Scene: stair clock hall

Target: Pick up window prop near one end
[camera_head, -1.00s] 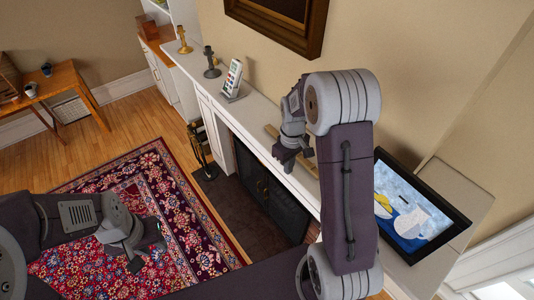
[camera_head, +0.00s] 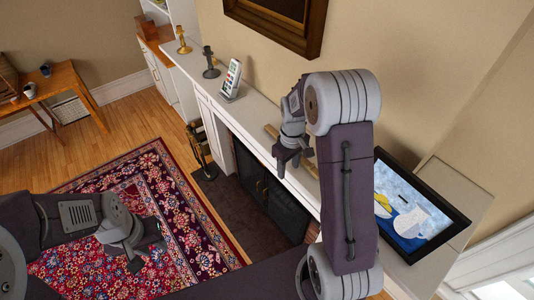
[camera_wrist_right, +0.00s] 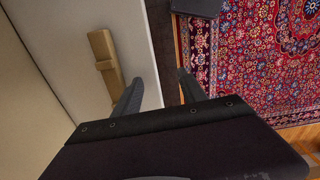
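The window prop (camera_wrist_right: 103,50), a light wooden bar with a small raised block across it, lies on the white mantel shelf (camera_wrist_right: 146,62). In the head view part of the window prop (camera_head: 272,131) shows behind my right gripper (camera_head: 291,168), which hides its middle. In the right wrist view my right gripper (camera_wrist_right: 159,80) is open and empty, its fingers to the right of the bar and apart from it, around the shelf's front edge. My left gripper (camera_head: 148,257) hangs over the rug, fingers apart and empty.
On the mantel stand a phone-like device on a stand (camera_head: 232,80), a dark candlestick (camera_head: 210,62) and a brass one (camera_head: 183,42). A framed picture (camera_head: 415,210) lies to the right of my right arm. The wall (camera_wrist_right: 25,110) runs close behind the bar.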

